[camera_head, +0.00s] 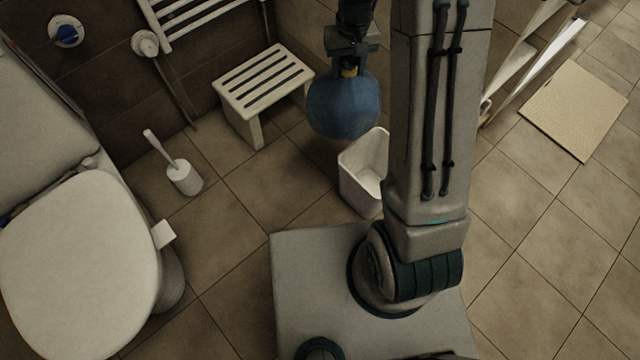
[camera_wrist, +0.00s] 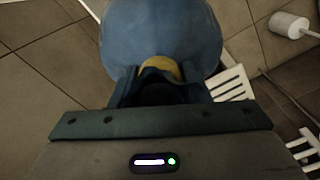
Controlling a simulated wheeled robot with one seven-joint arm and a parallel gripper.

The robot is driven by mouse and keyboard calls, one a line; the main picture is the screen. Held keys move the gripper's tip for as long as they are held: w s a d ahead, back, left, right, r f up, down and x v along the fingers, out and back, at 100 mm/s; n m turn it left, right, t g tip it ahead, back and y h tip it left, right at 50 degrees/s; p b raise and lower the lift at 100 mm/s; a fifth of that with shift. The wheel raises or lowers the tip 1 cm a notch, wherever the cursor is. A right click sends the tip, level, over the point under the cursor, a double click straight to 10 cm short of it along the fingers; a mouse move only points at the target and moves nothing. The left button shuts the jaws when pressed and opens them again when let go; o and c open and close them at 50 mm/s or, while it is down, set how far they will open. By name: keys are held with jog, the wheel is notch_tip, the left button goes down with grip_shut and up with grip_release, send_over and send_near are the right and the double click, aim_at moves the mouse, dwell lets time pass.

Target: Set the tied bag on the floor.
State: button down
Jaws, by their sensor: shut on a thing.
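The tied bag (camera_head: 344,106) is blue and rounded, with a yellow band at its neck. It hangs below my gripper (camera_head: 350,62), which is shut on its neck. In the wrist view the bag (camera_wrist: 160,35) fills the top middle, with the yellow tie (camera_wrist: 160,68) between the fingers of my gripper (camera_wrist: 160,85). The tiled floor (camera_head: 265,200) shows below and to the left of the bag.
An open white bin (camera_head: 352,185) stands just below the bag in the picture. A slatted stool (camera_head: 262,80) is to its left. A toilet brush (camera_head: 184,178) and toilet (camera_head: 80,260) are farther left. A beige mat (camera_head: 575,110) lies at right. Floor between brush and bin is clear.

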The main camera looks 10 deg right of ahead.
aim_at(325, 90)
jog(key=shift+w+a+f+n, duration=0.1)
jog(key=shift+w+f+n, duration=0.05)
jog(key=shift+f+n, duration=0.3)
jog(key=a+f+n, duration=0.1)
jog(key=f+n, duration=0.1)
jog(key=n, duration=0.1)
jog(key=a+f+n, duration=0.2)
jog(key=f+n, duration=0.1)
jog(key=n, duration=0.1)
jog(key=a+f+n, duration=0.2)
jog(key=n, duration=0.1)
jog(key=shift+w+f+n, duration=0.25)
jog(key=shift+w, duration=0.05)
jog(key=s+a+f+n+b, duration=0.1)
jog(key=s+a+f+n, duration=0.9)
jog(key=n, duration=0.5)
jog(key=s+a+f+n+b, duration=0.1)
jog(key=s+a+f+n, duration=0.6)
jog(key=f+n, duration=0.75)
jog(key=w+d+f+b, duration=0.2)
jog(key=w+d+f, duration=0.1)
jog(key=w+d, duration=0.1)
jog(key=w+d+f+n+b, duration=0.1)
jog(key=w+d+f, duration=0.2)
jog(key=d, duration=0.4)
jog(key=shift+w+f+b, duration=0.25)
jog(key=shift+w+b, duration=0.15)
jog(key=shift+w, duration=0.25)
